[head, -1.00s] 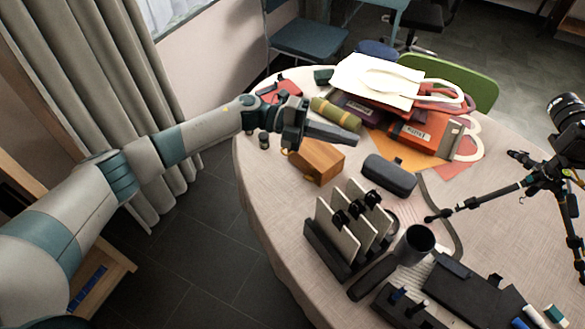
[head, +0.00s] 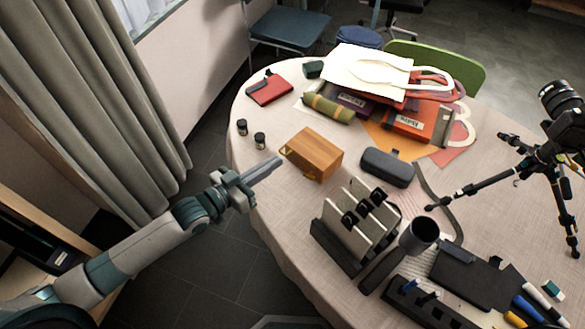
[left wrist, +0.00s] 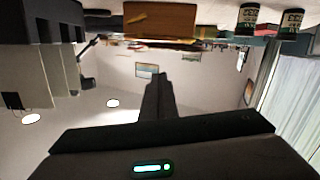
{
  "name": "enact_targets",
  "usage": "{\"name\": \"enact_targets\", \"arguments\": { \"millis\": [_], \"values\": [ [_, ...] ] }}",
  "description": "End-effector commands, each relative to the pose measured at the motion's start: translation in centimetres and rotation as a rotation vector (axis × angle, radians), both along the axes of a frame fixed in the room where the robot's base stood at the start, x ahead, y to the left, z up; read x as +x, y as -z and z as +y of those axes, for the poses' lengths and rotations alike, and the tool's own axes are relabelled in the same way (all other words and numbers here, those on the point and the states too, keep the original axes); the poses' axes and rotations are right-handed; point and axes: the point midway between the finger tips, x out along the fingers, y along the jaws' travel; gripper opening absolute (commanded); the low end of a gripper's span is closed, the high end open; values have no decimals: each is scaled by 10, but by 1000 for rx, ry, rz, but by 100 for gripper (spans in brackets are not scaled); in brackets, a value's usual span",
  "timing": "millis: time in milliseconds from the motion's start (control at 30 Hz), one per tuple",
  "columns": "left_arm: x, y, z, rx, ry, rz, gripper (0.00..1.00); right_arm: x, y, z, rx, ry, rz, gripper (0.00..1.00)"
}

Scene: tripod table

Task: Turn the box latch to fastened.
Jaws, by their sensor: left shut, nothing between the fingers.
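The wooden box (head: 316,150) sits on the round table near its left edge. Small brass-coloured parts show low on its front left face; I cannot tell which is the latch or how it is turned. My left gripper (head: 274,164) is shut and empty, its fingers pointing at the box's left end from the table edge, apart from the box as far as I can tell. In the left wrist view, which is upside down, the shut fingers (left wrist: 158,92) show below the wooden box (left wrist: 160,20). My right gripper is out of view.
Two small dark jars (head: 260,141) stand left of the box. A dark case (head: 388,167) lies to its right, and a rack with upright plates (head: 355,222) stands in front. A green roll (head: 328,108) and stacked bags (head: 370,75) lie behind. A tripod (head: 520,175) stands at right.

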Motion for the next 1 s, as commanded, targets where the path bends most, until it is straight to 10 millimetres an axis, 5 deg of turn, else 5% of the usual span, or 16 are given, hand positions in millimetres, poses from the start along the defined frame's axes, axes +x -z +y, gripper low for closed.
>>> {"name": "enact_targets", "arguments": {
  "millis": [267,733,1000],
  "values": [
    [-34,24,12,-48,-24,208,0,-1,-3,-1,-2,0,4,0],
    [-31,26,9,-48,-24,208,0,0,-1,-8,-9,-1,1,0],
    [-13,33,-9,-49,-23,205,0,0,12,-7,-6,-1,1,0]
  ]
}}
